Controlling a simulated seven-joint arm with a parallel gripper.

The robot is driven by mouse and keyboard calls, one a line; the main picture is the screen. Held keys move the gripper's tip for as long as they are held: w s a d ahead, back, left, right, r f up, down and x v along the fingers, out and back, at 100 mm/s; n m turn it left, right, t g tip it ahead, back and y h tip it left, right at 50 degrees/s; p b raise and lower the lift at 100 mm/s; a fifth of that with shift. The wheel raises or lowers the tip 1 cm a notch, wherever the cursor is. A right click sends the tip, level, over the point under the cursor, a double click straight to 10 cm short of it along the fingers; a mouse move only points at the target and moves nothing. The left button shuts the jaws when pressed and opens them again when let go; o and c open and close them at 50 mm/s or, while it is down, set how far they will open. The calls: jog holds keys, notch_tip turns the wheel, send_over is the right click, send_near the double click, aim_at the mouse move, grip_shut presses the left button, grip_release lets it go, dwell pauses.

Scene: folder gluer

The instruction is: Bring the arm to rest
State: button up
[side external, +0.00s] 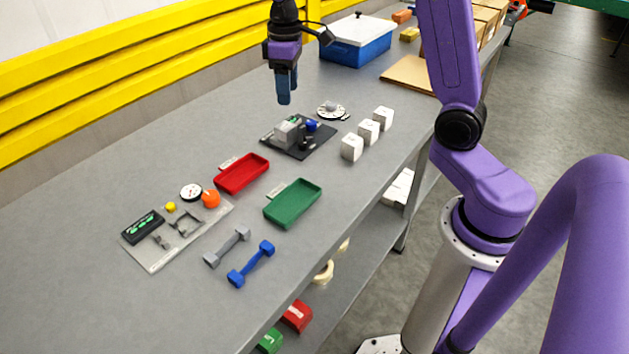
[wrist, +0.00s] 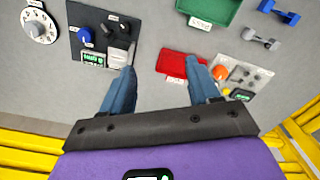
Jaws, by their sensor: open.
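My gripper (side external: 285,90) hangs above the grey bench, pointing down, with nothing between its blue fingers. In the wrist view my gripper (wrist: 160,90) has its two fingers well apart. Beneath it in the side view is a dark panel (side external: 292,150) with a blue knob and a grey block on it. The same dark panel (wrist: 92,18) is at the upper left of the wrist view. The red tray (wrist: 178,66) shows between and beyond the fingertips there. The fingers appear apart from everything on the bench.
Red (side external: 242,174) and green (side external: 293,203) trays, grey (side external: 228,247) and blue (side external: 251,264) dumbbell shapes, a light panel (side external: 160,258) and several white cubes (side external: 369,131) lie on the bench. A blue bin (side external: 356,50) stands behind. A yellow barrier (side external: 130,60) runs along the far edge.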

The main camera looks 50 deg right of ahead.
jog(key=s+a+n, duration=0.2)
jog(key=s+a, duration=0.3)
jog(key=s, duration=0.3)
jog(key=s+a+n, duration=0.2)
jog(key=s+a, duration=0.2)
jog(key=s, duration=0.4)
jog(key=s+d+f+n, duration=0.1)
jog(key=s+f+n, duration=0.1)
jog(key=s, duration=1.2)
jog(key=shift+s+d+f+n, duration=0.15)
jog(key=shift+s+f+n, duration=0.2)
jog(key=shift+n, duration=0.25)
